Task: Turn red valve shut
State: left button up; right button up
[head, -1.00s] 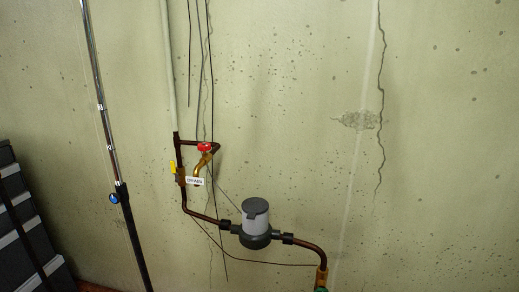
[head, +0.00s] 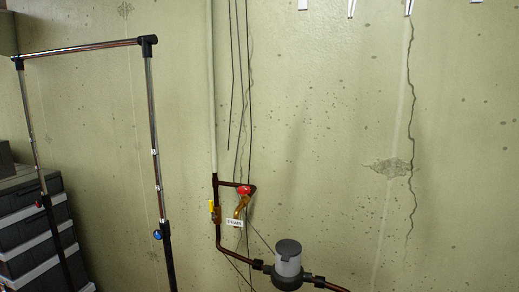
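The red valve (head: 244,191) is a small red handle on top of a brass spigot (head: 240,207), fixed to a short copper branch on the wall pipe. It is left of centre in the head view. A white drain tag (head: 235,223) hangs just below it. A yellow handle (head: 211,208) sits on the vertical pipe to its left. Neither of my grippers shows in the head view. How far the red valve is turned cannot be told.
A grey meter (head: 288,262) sits on the pipe, below right of the valve. A metal rack (head: 154,130) stands at left, with stacked dark bins (head: 33,225) behind it. Dark wires (head: 248,90) hang above the valve. The cracked wall at right is clear.

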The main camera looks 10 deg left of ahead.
aim_at(243, 190)
jog(key=j, duration=0.45)
jog(key=k+j+z, duration=0.1)
jog(key=j, duration=0.35)
jog(key=k+j, duration=0.15)
jog(key=j, duration=0.3)
